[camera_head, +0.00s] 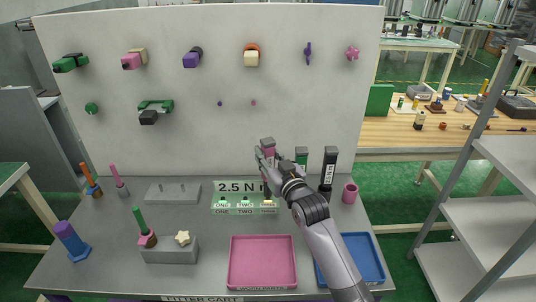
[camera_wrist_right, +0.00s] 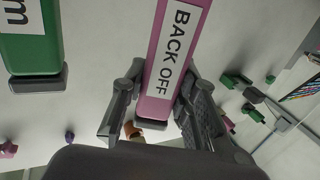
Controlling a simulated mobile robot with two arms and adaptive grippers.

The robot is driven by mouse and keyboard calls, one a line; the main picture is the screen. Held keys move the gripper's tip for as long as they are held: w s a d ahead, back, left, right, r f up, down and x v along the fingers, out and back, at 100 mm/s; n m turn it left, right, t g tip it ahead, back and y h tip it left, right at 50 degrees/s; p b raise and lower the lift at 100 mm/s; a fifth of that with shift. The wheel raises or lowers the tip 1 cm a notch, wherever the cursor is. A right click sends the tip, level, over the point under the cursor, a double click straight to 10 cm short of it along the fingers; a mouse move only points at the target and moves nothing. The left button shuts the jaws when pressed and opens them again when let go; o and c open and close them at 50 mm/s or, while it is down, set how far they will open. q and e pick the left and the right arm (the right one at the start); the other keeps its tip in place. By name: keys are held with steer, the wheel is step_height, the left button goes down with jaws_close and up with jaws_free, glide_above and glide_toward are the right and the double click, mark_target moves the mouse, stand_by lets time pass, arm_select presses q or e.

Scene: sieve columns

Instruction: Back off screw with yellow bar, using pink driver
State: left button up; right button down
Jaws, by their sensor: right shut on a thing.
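The pink driver (camera_head: 268,144) is in my right gripper (camera_head: 266,160), in front of the white panel. In the right wrist view the pink driver (camera_wrist_right: 172,60) carries a "BACK OFF" label and sits between the two fingers of the right gripper (camera_wrist_right: 160,108). A green plate (camera_head: 233,186) marked "2.5 N" lies on the grey table below the gripper. Its front row has small yellowish marks above "ONE", "TWO" and a third label (camera_head: 267,205). Which one is the screw with the yellow bar is too small to tell. The left gripper is not in view.
A pink tray (camera_head: 262,238) and a blue tray (camera_head: 368,246) lie at the front. Pegs and blocks stand left.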

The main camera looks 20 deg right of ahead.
mark_target(270, 146)
steer(key=shift+r+p, duration=0.15)
steer(key=shift+p, duration=0.7)
stand_by(1.2)
steer(key=shift+f+b, duration=0.55)
steer(key=shift+f, duration=0.4)
stand_by(0.7)
steer(key=shift+s+f, duration=0.15)
steer(key=shift+f, duration=0.25)
steer(key=shift+r+p, duration=0.25)
steer(key=shift+p, duration=0.5)
stand_by(0.9)
steer(key=shift+r+p, duration=0.25)
steer(key=shift+p, duration=0.1)
stand_by(0.6)
steer(key=shift+r+p, duration=0.85)
steer(key=shift+r, duration=0.05)
step_height(270, 146, up, 4)
steer(key=p, duration=0.3)
steer(key=shift+f, duration=0.1)
